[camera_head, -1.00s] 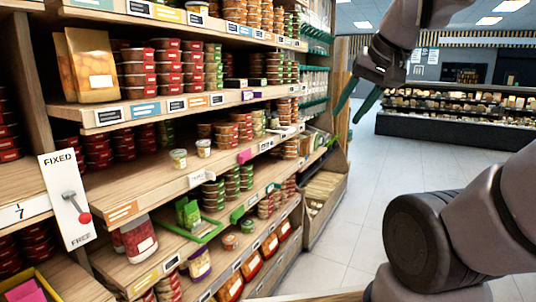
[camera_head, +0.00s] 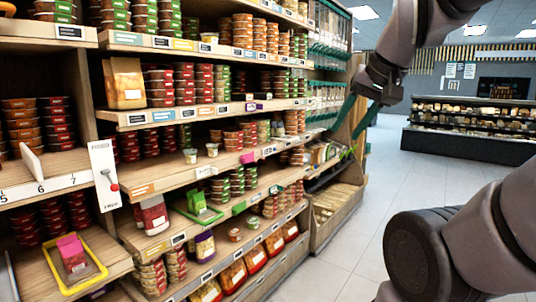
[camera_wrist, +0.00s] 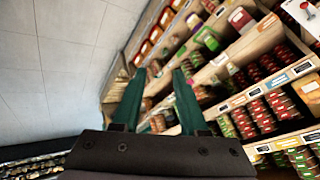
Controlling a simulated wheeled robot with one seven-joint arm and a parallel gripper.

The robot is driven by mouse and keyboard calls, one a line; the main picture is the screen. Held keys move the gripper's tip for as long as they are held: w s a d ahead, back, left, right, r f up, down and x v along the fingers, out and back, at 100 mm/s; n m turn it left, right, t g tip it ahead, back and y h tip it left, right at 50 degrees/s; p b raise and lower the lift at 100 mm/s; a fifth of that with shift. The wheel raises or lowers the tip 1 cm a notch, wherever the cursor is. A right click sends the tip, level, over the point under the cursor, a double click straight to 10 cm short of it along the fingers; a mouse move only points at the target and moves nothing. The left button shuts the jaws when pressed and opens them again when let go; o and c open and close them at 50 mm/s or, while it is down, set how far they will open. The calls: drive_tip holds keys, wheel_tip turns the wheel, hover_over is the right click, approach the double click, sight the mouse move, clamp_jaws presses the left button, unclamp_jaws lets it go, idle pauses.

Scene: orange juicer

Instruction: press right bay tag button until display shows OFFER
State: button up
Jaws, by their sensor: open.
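My gripper (camera_head: 346,132) is raised at the upper right of the head view, its two green fingers pointing down and left past the shelf's right end. In the wrist view the gripper (camera_wrist: 159,76) is open with nothing between the fingers, and the shelves appear tilted. The gripper touches no tag.
A white panel (camera_head: 104,165) with a red-knobbed lever stands between the bays. A numbered rail (camera_head: 60,184) and a yellow-rimmed tray (camera_head: 98,268) are at left. Stacked tubs fill the wooden shelves. Open tiled floor (camera_head: 390,170) lies right, with a dark display counter (camera_head: 470,145) beyond.

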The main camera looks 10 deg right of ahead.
idle(0.4)
clamp_jaws()
idle(1.5)
